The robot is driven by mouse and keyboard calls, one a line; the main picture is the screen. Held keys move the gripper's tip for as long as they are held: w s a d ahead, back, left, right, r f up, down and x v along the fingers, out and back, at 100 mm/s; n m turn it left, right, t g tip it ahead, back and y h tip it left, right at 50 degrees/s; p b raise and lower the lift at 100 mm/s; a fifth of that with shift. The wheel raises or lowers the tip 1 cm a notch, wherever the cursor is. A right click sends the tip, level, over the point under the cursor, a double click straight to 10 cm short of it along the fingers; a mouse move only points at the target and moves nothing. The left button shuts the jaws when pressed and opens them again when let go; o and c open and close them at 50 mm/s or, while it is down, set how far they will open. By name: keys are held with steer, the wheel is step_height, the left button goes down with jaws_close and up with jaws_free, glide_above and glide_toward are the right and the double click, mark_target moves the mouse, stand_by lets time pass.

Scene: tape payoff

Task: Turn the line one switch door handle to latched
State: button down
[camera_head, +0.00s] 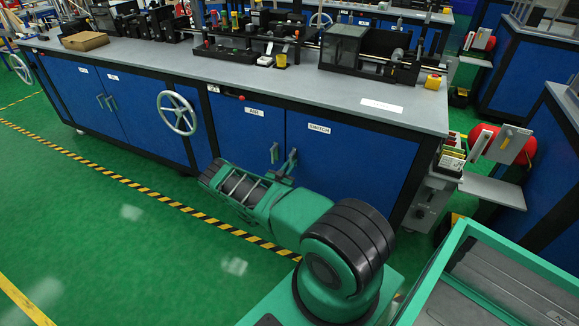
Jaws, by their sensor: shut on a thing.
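The blue switch door (345,160), labelled SWITCH, is on the front of the grey-topped line bench and looks closed. My green and black arm reaches in from the lower right. My gripper (285,171) is at the lower end of this handle and shut on it. The fingertips are small and partly hidden by my own wrist, so the exact grip is hard to see.
The AIR door (243,130) with its own handle (274,152) is just left. A handwheel (177,113) juts from the bench front further left. A green-framed cart (450,262) stands at the lower right. Green floor is open at the left.

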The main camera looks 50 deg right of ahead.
steer(key=shift+w+a+f, duration=0.1)
steer(key=shift+a+f, duration=0.1)
steer(key=shift+f, duration=0.1)
steer(key=c, duration=1.8)
jaws_free()
steer(key=shift+o, duration=0.2)
steer(key=shift+d+r, duration=0.1)
steer(key=v, duration=1)
steer(key=shift+a, duration=0.4)
